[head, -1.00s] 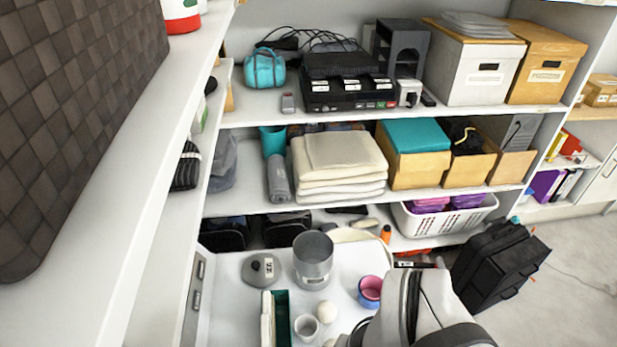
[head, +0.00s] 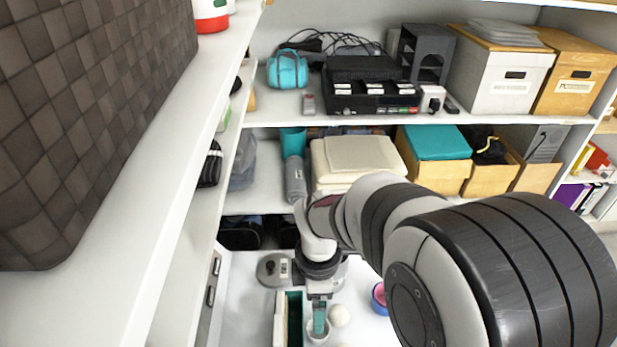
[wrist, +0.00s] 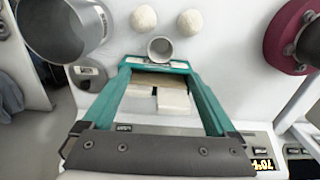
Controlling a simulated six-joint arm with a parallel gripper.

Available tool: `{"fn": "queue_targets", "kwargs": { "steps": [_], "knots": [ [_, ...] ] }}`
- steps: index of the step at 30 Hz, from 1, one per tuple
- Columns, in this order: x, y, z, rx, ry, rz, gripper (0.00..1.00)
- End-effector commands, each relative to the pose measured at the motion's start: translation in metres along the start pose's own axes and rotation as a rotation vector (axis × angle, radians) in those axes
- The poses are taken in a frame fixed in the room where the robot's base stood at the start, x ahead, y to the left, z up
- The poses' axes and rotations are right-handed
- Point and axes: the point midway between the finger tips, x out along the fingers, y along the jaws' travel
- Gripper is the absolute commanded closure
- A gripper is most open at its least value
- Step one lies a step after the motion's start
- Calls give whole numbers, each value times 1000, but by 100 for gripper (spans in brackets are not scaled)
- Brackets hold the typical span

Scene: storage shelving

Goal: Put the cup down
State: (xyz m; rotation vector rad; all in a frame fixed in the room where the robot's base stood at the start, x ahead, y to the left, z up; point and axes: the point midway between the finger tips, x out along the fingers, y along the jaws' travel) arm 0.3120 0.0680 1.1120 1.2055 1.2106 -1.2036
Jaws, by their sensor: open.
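A small white-grey cup (head: 318,332) stands upright on the white surface, beside the green box (head: 293,312). It also shows in the wrist view (wrist: 160,48), with its open mouth facing the camera. My gripper (head: 320,318) is over the cup in the head view and partly hides it. In the wrist view my gripper (wrist: 155,67) is open, with teal fingers spread apart and the cup just beyond the tips. I cannot tell whether the fingers touch the cup.
Two pale balls (wrist: 167,20) lie near the cup. A grey metal pot (wrist: 65,25) stands close by at the left of the wrist view. A maroon round thing (wrist: 290,38) is at its right. Shelves with folded towels (head: 350,155) rise behind.

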Motion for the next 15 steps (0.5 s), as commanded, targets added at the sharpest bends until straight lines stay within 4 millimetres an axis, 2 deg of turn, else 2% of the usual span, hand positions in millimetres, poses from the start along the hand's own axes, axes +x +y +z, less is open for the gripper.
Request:
{"fn": "queue_targets", "kwargs": {
  "steps": [3,6,11,15],
  "knots": [
    [36,-2,1,2,-1,-9,8],
    [58,-2,1,5,-1,-7,8],
    [78,-2,2,6,-1,-5,8],
    [107,-2,6,6,-1,-7,8]
  ]
}}
